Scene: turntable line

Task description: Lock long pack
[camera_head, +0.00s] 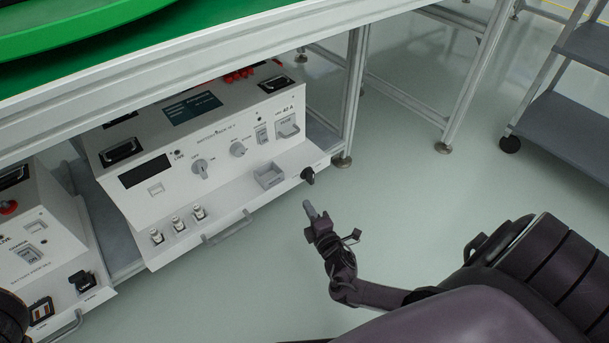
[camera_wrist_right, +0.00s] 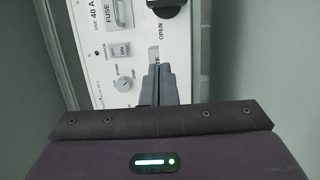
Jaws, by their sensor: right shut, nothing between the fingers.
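The long white battery pack (camera_head: 210,160) sits on the shelf under the bench. Its front has dials, switches, a dark display and a small grey recess (camera_head: 269,176). A black knob (camera_head: 307,175) sticks out at the right end of its front ledge. In the right wrist view the knob (camera_wrist_right: 166,8) is at the top edge, partly cut off, with the word OPEN below it. My right gripper (camera_head: 309,209) is shut and empty, in front of the pack and a little below the knob, apart from it. Its fingers (camera_wrist_right: 157,85) point towards the pack. My left gripper is out of view.
A second white pack (camera_head: 40,245) stands to the left on the shelf. The bench edge (camera_head: 220,55) with a green turntable (camera_head: 70,25) overhangs the packs. A bench leg (camera_head: 355,90) rises just right of the long pack. A grey cart (camera_head: 565,130) stands at far right. The floor between is clear.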

